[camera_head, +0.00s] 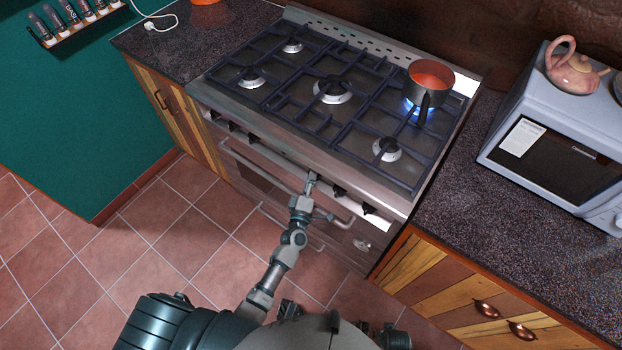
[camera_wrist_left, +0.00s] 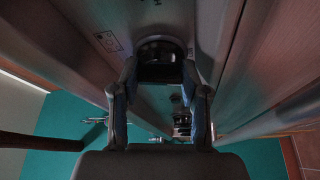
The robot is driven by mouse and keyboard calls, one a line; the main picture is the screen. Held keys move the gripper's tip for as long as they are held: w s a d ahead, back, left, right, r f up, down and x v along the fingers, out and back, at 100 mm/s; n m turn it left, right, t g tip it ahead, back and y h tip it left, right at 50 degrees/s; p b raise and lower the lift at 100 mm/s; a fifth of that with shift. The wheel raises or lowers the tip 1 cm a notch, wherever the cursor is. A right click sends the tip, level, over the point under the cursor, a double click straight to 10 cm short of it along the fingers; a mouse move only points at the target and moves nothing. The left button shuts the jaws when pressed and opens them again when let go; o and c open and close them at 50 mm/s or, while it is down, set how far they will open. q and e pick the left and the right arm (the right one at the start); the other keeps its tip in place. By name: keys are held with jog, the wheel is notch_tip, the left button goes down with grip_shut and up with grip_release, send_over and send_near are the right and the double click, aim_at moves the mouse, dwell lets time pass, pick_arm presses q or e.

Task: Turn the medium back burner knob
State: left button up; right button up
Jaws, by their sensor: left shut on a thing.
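The gas stove (camera_head: 250,104) has a row of dark knobs along its front panel. Two free knobs (camera_head: 369,208) show to the right of my left gripper (camera_head: 312,182), and several more to its left. My left gripper reaches the front panel near its middle and is shut on a dark knob. In the left wrist view the two fingers (camera_wrist_left: 160,78) stand on either side of this dark round knob (camera_wrist_left: 160,50). A small printed mark shows on the panel beside it. The knob's pointer direction is too dark to tell. My right gripper is not in view.
The oven handle (camera_head: 260,172) runs below the knobs, close to my left gripper. A microwave (camera_head: 560,140) with a teapot (camera_head: 575,72) on top stands at the right.

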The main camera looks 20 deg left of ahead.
pick_arm(q)
jog(key=shift+s+f, duration=0.1)
jog(key=shift+f, duration=0.2)
jog(key=o, duration=1.1)
jog(key=shift+o, duration=0.2)
jog(key=shift+r, duration=0.15)
jog(key=s, duration=0.7)
jog(key=shift+s+f, duration=0.4)
jog(key=shift+f, duration=0.05)
jog(key=shift+d, duration=0.1)
